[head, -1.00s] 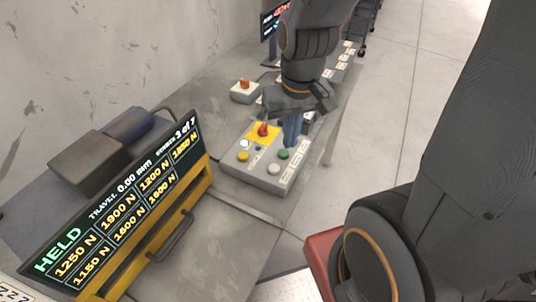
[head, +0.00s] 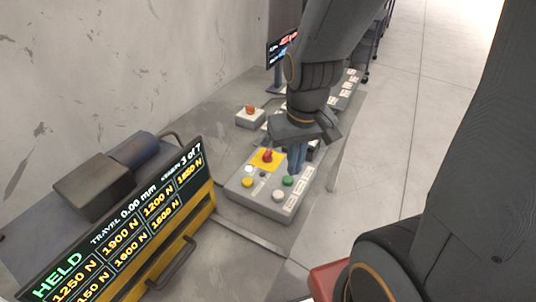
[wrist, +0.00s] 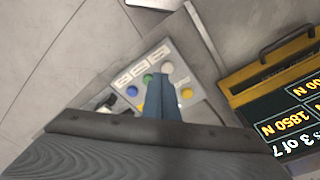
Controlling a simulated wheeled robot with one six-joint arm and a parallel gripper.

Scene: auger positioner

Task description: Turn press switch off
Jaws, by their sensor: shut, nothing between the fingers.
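The control box (head: 238,189) is a grey panel on the bench, with a red emergency-style button on a yellow square (head: 262,161), and white, yellow and green buttons on its top. No readable label in these frames tells me which control is the press switch. My gripper (head: 297,158) is shut and empty, its blue fingers pointing down over the far right part of the box. In the wrist view the fingers (wrist: 163,98) cover part of the panel; the green button (wrist: 147,78) and white button (wrist: 167,67) show beside them. I cannot tell whether the fingertips touch the box.
A yellow-framed display (head: 125,235) reading HELD stands at the left front. A smaller box with an orange-red button (head: 250,116) sits behind the panel near the wall. A small monitor (head: 282,47) stands farther back. Open floor lies to the right.

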